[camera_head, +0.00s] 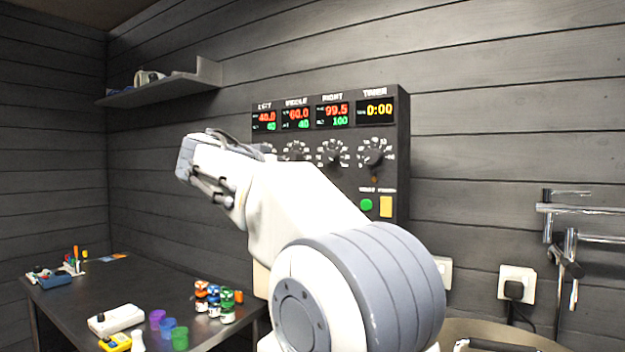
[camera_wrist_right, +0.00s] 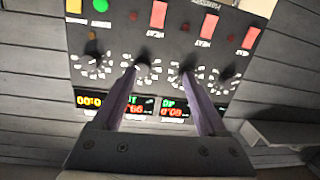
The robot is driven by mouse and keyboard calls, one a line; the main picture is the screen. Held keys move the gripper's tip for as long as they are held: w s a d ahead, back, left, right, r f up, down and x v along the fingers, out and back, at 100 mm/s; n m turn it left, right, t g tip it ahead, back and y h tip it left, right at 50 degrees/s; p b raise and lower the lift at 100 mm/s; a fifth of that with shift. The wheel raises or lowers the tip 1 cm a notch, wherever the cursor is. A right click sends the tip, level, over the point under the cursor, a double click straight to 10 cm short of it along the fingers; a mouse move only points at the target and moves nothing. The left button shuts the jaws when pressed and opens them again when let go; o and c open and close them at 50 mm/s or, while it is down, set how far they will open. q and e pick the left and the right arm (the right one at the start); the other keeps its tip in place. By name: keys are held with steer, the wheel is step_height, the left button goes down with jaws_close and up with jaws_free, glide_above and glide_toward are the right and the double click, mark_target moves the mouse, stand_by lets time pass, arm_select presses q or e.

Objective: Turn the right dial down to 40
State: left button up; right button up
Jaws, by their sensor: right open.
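The right dial (camera_head: 333,152) is a black knob with white scale marks on the dark control panel (camera_head: 403,150). The red readout above it (camera_head: 333,110) shows 99.5, with green 100 below. In the right wrist view the panel is upside down, and the right dial (camera_wrist_right: 142,72) is at the left finger's tip. My right gripper (camera_wrist_right: 160,72) is open, with its other fingertip by the middle dial (camera_wrist_right: 187,76). Nothing is held, and I cannot tell whether either finger touches a knob. My right arm crosses the head view and covers the panel's lower left. My left gripper is not in view.
The timer dial (camera_head: 374,153) is right of the right dial, with a green button (camera_head: 366,205) and yellow switch (camera_head: 386,206) below. Red switches (camera_wrist_right: 158,14) also show in the wrist view. A dark table (camera_head: 75,300) with small containers stands left; a shelf (camera_head: 160,91) hangs above.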

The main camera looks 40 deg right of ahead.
mark_target(327, 158)
steer(key=d+r+p, duration=0.1)
steer(key=d, duration=0.2)
steer(key=w+d+r+m+h+p, duration=0.1)
steer(key=d+p, duration=0.1)
steer(key=d, duration=0.2)
steer(key=w+d+r+m+p, duration=0.1)
steer(key=d, duration=0.3)
steer(key=shift+w+r+g+h, duration=0.1)
steer(key=shift+r+g+h, duration=0.1)
steer(key=shift+g+h, duration=0.15)
steer(key=shift+w+d+f+p, duration=0.15)
steer(key=shift+w+d+p, duration=0.15)
steer(key=shift+d, duration=0.2)
jaws_close()
